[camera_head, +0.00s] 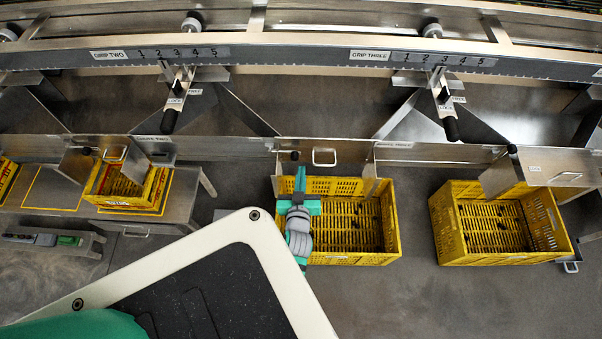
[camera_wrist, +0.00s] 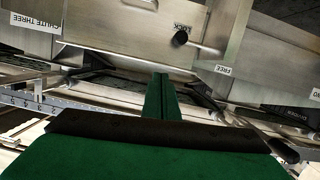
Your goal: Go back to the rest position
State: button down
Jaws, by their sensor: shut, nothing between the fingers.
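My gripper (camera_head: 300,180) is at the left part of the middle yellow crate in the head view, over its rear left area. In the wrist view its green fingers (camera_wrist: 161,95) are together, with nothing between them. From these views I cannot tell whether the gripper touches the crate or the panel.
The middle yellow crate (camera_head: 385,258) and a right yellow crate (camera_head: 445,258) stand on the floor. A smaller yellow crate (camera_head: 128,208) sits on a bench at left. Metal chute gates and the grip rail (camera_head: 290,55) run behind. Floor between the crates is clear.

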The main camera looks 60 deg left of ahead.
dwell(0.5)
jog(key=d+r+m+t+h, duration=0.2)
jog(key=d+m+t+h, duration=0.35)
jog(key=d, duration=2.05)
jog(key=s+d+r+m+t+h, duration=0.1)
jog(key=s+d+r+m+h, duration=0.2)
jog(key=s+d+r, duration=0.2)
jog(key=s+d+r+m+t+h, duration=0.1)
jog(key=s+d+r+m+h, duration=0.3)
jog(key=d, duration=0.6)
notch_tip(320, 180, up, 3)
jog(key=shift+s+d+f, duration=0.1)
jog(key=shift+s+d, duration=0.2)
jog(key=shift+s, duration=0.65)
jog(key=shift+w, duration=0.15)
